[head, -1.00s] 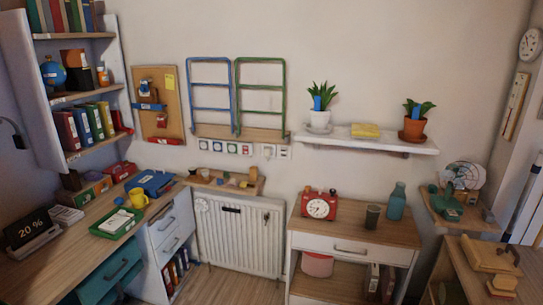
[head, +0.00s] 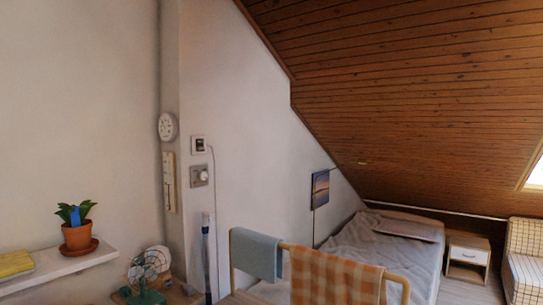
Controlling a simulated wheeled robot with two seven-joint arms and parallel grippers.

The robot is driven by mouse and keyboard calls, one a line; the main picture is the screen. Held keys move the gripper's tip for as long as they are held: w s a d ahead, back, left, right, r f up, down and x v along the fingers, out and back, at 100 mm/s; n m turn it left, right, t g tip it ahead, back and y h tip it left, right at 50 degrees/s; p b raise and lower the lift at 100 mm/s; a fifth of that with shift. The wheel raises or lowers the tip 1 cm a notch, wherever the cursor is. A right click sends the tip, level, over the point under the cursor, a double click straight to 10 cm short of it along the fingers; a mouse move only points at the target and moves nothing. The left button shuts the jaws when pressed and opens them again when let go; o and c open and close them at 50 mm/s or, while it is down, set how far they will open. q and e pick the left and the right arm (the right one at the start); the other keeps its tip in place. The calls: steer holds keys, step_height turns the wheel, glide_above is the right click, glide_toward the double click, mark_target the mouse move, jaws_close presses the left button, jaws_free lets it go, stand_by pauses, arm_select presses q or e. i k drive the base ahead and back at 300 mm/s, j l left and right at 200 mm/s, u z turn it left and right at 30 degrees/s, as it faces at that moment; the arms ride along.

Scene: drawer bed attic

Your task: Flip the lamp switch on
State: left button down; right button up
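Two small fixtures sit one above the other on the white wall in the head view. The upper one is a white wall plate (head: 199,145) with a dark face. The lower one is a grey wall plate (head: 198,176) with a round or lever-like part in its middle. I cannot tell which of them, if either, is the lamp switch, or what position it is in. No lamp is clearly visible. Neither of my grippers is in view.
A rail with a blue towel (head: 256,255) and an orange checked cloth (head: 335,277) stands in front of the bed (head: 375,260). A green fan (head: 147,273) and a shelf with a potted plant (head: 77,236) are at left. A nightstand (head: 467,255) stands beyond the bed.

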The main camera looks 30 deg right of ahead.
mark_target(199, 143)
steer(key=i+j+z, duration=0.15)
steer(key=z, duration=0.3)
steer(key=i+j+z, duration=0.2)
steer(key=z, duration=0.25)
steer(key=i+j+z, duration=0.2)
steer(key=z, duration=0.25)
steer(key=i+j+z, duration=0.1)
steer(key=j+z, duration=0.35)
steer(key=i+j+z, duration=0.2)
steer(key=j+z, duration=0.2)
steer(key=j, duration=0.15)
